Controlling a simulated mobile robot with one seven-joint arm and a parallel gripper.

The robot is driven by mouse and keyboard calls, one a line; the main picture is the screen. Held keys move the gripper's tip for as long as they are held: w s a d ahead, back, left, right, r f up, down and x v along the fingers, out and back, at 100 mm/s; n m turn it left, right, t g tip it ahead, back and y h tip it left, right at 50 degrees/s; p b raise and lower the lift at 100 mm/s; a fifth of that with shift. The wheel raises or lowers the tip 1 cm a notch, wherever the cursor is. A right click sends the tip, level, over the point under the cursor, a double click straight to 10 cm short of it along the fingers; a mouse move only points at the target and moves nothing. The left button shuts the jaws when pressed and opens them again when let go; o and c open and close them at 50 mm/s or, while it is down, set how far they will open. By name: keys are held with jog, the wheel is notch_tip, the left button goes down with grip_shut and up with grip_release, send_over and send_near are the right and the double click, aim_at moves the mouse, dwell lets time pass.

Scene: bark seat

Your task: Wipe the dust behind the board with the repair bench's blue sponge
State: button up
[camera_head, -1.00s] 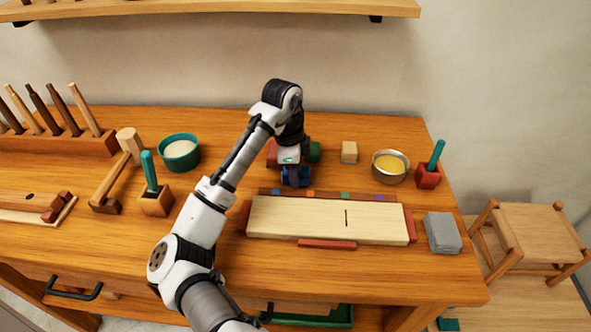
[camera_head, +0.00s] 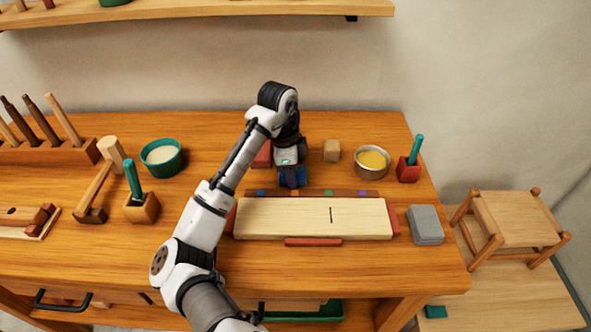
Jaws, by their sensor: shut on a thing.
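The pale board (camera_head: 285,217) lies flat on the bench (camera_head: 260,264), with a short dark line right of its middle. A dark strip with small coloured squares (camera_head: 338,193) runs along its back edge. My gripper (camera_head: 291,173) points down behind the board, left of its middle. It is shut on the blue sponge (camera_head: 293,181), of which only part shows below the jaws. The sponge is close to the bench top behind the strip; I cannot tell whether it touches. I cannot make out dust there.
A red block (camera_head: 262,155) is just left of my gripper. A wooden block (camera_head: 332,150), a metal bowl of yellow stuff (camera_head: 372,161) and a red holder (camera_head: 408,170) stand to the right. A grey block (camera_head: 425,225) is beside the board. A green bowl (camera_head: 161,158) stands left.

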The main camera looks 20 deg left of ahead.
jog(key=shift+s+a+f, duration=0.1)
jog(key=shift+s+a, duration=0.2)
jog(key=shift+a, duration=0.55)
jog(key=shift+s+a, duration=0.25)
jog(key=shift+a, duration=0.55)
jog(key=shift+w+d+p, duration=0.25)
jog(key=shift+d+p, duration=0.05)
jog(key=shift+d, duration=0.5)
jog(key=shift+w+d+p, duration=0.25)
jog(key=shift+d+p, duration=0.1)
jog(key=shift+d, duration=0.5)
jog(key=shift+w+d+p, duration=0.25)
jog(key=shift+d+p, duration=0.05)
jog(key=shift+d, duration=0.5)
jog(key=shift+s+a+r+p, duration=0.1)
jog(key=shift+s+a, duration=0.15)
jog(key=shift+a, duration=0.55)
jog(key=shift+s+a+r+p, duration=0.1)
jog(key=shift+s+a+p, duration=0.1)
jog(key=shift+a, duration=0.65)
jog(key=shift+s+a+p, duration=0.1)
jog(key=shift+s+a, duration=0.15)
jog(key=shift+a, duration=0.55)
notch_tip(320, 180, up, 4)
jog(key=p, duration=0.4)
jog(key=shift+r, duration=1)
